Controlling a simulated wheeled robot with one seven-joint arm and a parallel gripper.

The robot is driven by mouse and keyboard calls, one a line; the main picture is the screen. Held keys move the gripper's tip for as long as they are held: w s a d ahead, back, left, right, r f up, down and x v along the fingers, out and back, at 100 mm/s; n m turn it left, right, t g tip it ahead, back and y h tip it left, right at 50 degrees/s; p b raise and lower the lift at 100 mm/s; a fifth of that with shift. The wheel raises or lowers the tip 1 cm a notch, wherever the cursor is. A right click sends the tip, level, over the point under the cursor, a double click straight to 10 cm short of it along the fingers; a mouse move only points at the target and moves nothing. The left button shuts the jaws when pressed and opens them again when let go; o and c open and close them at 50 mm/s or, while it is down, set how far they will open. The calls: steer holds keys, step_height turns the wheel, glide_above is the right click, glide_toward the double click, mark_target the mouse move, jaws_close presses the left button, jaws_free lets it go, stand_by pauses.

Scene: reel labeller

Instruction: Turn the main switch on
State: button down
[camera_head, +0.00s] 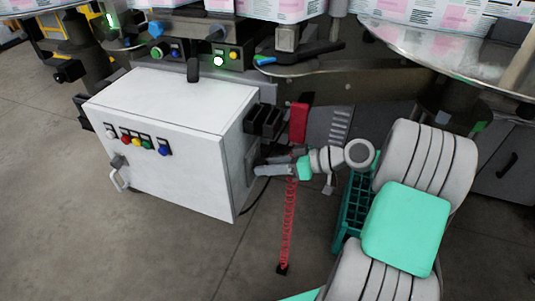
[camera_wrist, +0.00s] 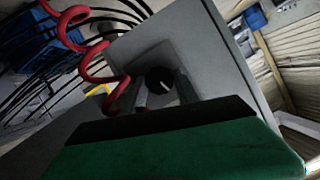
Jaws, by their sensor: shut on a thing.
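The main switch (camera_wrist: 158,80) is a dark round knob with a short white mark on a grey plate, on the side of the cabinet. The wrist view shows it straight ahead between my two fingers. My gripper (camera_head: 260,167) reaches the right side of the white cabinet (camera_head: 165,165) from the right, at the grey switch plate (camera_head: 250,160). The fingers, which also show in the wrist view (camera_wrist: 158,92), are shut on the knob. In the head view the fingers hide the knob. The mark looks slanted; I cannot tell which setting it points to.
A red coiled cable (camera_head: 289,225) hangs just below my gripper and loops close by in the wrist view (camera_wrist: 88,60). Black connectors (camera_head: 263,120) stick out above the switch. A green crate (camera_head: 353,210) stands beside my arm. The floor at lower left is clear.

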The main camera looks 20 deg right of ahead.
steer(key=r+m+p, duration=0.1)
steer(key=p, duration=0.2)
steer(key=m+g+y+p, duration=0.1)
steer(key=m+p, duration=0.1)
steer(key=p, duration=0.4)
steer(key=shift+w, duration=0.1)
steer(key=p, duration=0.2)
steer(key=y+p, duration=0.1)
steer(key=p, duration=0.1)
steer(key=shift+d+f+m+g, duration=0.1)
steer(key=shift+f+m+g, duration=0.1)
steer(key=shift+m+g, duration=0.15)
steer(key=shift+f+m+p, duration=0.25)
steer(key=shift+m+p, duration=0.1)
steer(key=shift+p, duration=0.8)
steer(key=shift+w+f, duration=0.1)
steer(key=c, duration=0.9)
jaws_free()
